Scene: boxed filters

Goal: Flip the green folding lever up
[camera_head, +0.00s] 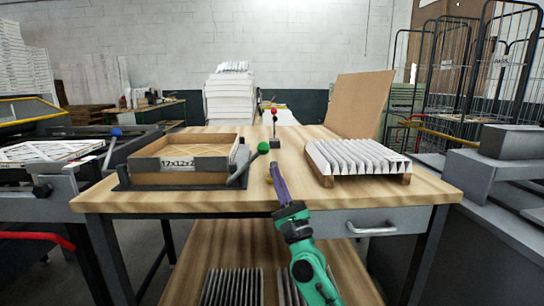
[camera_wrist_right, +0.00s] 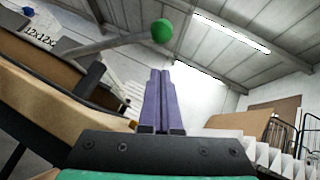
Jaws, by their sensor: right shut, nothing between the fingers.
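The green folding lever is a grey bar with a green ball knob (camera_head: 263,147). It sits at the right side of the black frame around the box, and its bar slants up to the right toward the knob. In the right wrist view the green knob (camera_wrist_right: 162,31) is beyond the fingertips, slightly above them in the picture. My right gripper (camera_head: 274,167) has purple fingers, shut and empty, just right of and below the knob in the head view, apart from it. My left gripper is not in view.
An open cardboard box (camera_head: 180,164) marked 12x12x2 sits in the black frame. A lever with a blue ball (camera_head: 116,132) is on its left, and a red-balled lever (camera_head: 274,112) stands behind. A pleated white filter (camera_head: 357,158) lies to the right. The table middle is clear.

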